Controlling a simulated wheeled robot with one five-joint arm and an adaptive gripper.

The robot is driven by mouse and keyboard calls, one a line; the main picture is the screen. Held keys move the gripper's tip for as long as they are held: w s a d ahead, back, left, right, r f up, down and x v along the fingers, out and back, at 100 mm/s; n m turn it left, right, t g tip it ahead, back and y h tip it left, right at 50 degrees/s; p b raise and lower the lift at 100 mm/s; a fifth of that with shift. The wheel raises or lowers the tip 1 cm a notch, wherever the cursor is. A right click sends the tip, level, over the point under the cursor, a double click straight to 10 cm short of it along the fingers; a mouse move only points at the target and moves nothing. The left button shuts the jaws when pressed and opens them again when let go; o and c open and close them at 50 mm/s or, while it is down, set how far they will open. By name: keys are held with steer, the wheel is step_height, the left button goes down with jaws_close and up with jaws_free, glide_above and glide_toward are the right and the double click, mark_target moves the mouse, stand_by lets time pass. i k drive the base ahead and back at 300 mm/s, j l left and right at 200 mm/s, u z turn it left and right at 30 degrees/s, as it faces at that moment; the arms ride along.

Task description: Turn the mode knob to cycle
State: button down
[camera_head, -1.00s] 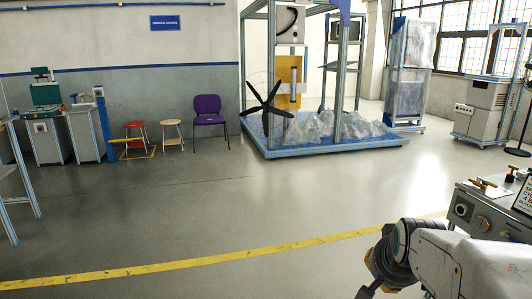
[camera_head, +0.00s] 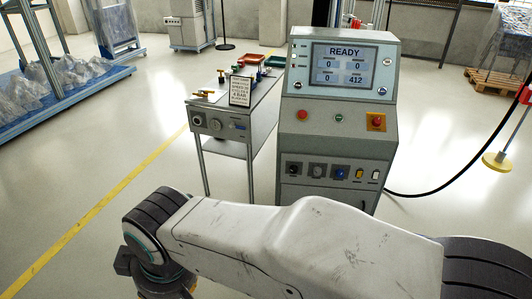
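A grey control console (camera_head: 338,124) stands right of the middle in the head view. Its screen (camera_head: 343,65) reads READY. The lower panel bears a black knob (camera_head: 293,169), a grey round knob (camera_head: 317,171) and a blue round control (camera_head: 340,173). Their labels are too small to read, so I cannot tell which is the mode knob. My arm crosses the foreground below the console. Only part of my gripper (camera_head: 160,289) shows at the lower left edge, apart from the console; its fingers are hidden.
A metal side table (camera_head: 237,122) with a small sign (camera_head: 240,91) stands left of the console. A black cable (camera_head: 455,176) runs over the floor at right, near a yellow-based stand (camera_head: 497,162). Floor is free at left, beyond a yellow line (camera_head: 105,200).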

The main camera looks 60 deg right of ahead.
mark_target(294, 168)
steer(key=z, duration=2.6)
